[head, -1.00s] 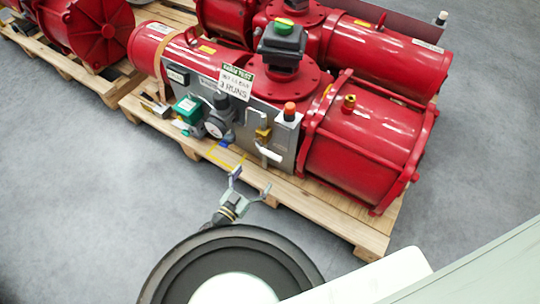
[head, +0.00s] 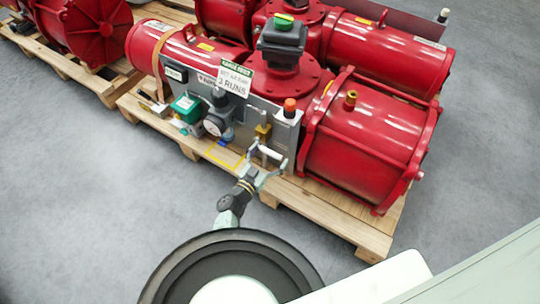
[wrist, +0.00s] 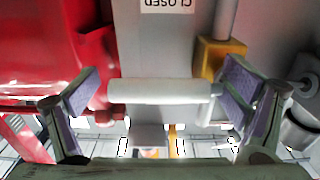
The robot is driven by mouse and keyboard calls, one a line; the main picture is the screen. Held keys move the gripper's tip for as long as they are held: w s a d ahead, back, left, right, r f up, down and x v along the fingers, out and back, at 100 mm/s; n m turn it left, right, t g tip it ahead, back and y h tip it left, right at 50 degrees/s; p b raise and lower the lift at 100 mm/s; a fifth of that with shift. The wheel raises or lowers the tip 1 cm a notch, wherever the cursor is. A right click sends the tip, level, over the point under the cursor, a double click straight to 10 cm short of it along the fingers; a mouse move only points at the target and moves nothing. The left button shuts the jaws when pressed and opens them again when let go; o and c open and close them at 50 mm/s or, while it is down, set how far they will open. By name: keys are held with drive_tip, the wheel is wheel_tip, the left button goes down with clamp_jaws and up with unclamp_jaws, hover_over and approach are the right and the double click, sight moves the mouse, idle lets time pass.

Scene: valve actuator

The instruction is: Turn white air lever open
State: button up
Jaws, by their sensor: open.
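The white air lever (head: 270,152) is a short white bar low on the grey panel of the red actuator. In the wrist view the lever (wrist: 160,91) lies level across the middle, below a label reading CLOSED upside down (wrist: 168,4). My gripper (head: 265,172) is open in front of the panel. In the wrist view its two fingers (wrist: 160,92) stand to the left and right of the lever, with the lever between them. A gap shows at the left finger; whether the right finger touches the lever's right end I cannot tell.
A brass fitting (wrist: 220,58) sits just right of the lever in the wrist view. The wooden pallet (head: 335,213) juts out below. Grey floor is clear in front.

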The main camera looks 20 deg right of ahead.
drive_tip(key=shift+c, duration=0.2)
drive_tip(key=shift+d+r, duration=0.1)
drive_tip(key=c, duration=1.7)
